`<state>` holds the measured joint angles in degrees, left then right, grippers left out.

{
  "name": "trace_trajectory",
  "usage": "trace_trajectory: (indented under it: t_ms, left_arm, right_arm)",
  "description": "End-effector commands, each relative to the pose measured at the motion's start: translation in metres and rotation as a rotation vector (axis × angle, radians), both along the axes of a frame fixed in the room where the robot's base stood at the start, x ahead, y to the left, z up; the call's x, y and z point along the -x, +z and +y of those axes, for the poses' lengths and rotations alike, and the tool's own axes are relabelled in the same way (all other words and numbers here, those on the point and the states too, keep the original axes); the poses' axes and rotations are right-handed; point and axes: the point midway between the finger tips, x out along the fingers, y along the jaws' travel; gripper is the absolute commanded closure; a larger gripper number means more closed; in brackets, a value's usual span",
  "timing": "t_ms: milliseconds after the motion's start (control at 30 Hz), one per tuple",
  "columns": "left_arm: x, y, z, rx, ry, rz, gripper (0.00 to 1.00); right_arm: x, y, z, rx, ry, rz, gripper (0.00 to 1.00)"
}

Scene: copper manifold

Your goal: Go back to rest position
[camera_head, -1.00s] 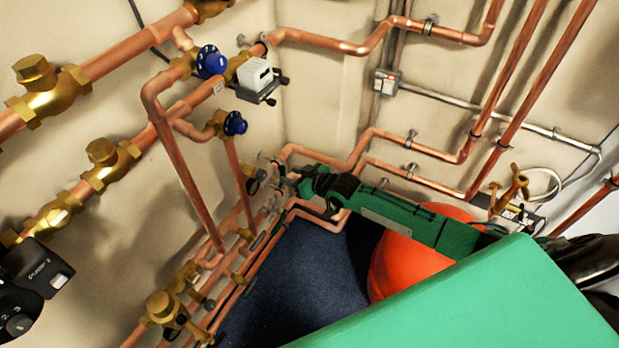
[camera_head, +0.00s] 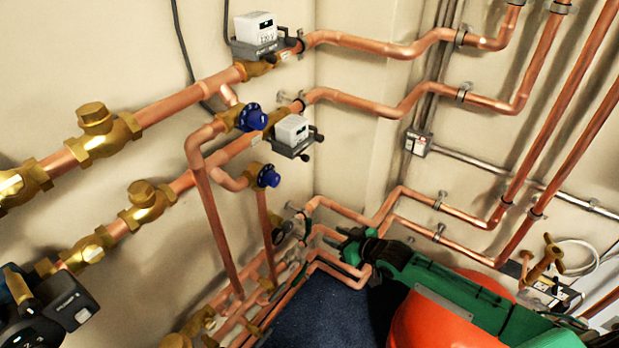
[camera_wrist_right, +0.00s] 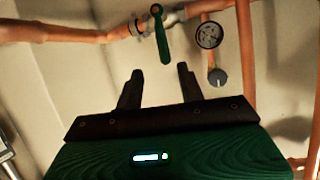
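My right arm is green and comes in from the lower right of the head view. Its gripper (camera_head: 350,245) is in front of the low copper pipes near the wall corner. In the right wrist view the two dark fingers (camera_wrist_right: 158,90) stand apart with nothing between them. Beyond them, a green lever handle (camera_wrist_right: 161,36) hangs from a valve on a copper pipe, with a round gauge (camera_wrist_right: 209,35) to its right. Whether the fingers touch anything is not shown, but a gap appears around the lever. My left gripper is not in view.
Copper pipes with brass valves (camera_head: 95,135) run along the left wall. Blue-knobbed valves (camera_head: 252,117) and white meters (camera_head: 292,130) sit near the corner. An orange rounded object (camera_head: 430,325) is under my right arm. Dark blue floor (camera_head: 320,318) shows below.

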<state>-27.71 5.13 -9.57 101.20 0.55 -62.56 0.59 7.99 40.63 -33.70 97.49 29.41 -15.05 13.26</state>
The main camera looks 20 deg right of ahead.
Motion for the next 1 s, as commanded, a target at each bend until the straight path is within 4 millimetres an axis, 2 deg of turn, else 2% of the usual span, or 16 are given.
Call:
trace_trajectory:
  t_ms: [167,267,367,500,600,800,1000]
  left_arm:
    - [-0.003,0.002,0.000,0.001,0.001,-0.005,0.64]
    - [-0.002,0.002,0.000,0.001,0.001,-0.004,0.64]
    - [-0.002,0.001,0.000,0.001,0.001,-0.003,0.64]
    - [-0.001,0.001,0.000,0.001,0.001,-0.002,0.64]
    - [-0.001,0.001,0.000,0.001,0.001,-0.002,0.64]
    - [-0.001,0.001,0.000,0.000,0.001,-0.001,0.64]
    - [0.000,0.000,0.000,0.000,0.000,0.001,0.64]
  right_arm:
    - [0.004,-0.007,0.004,0.004,-0.003,0.014,0.61]
    - [0.021,-0.030,0.014,0.026,-0.015,0.068,0.61]
    - [0.053,-0.067,0.027,0.067,-0.043,0.165,0.61]
    - [0.116,-0.127,0.039,0.149,-0.099,0.353,0.61]
    - [0.164,-0.161,0.041,0.205,-0.137,0.490,0.61]
    - [0.254,-0.205,0.041,0.290,-0.193,0.732,0.61]
    - [0.336,-0.230,0.038,0.354,-0.234,0.946,0.61]
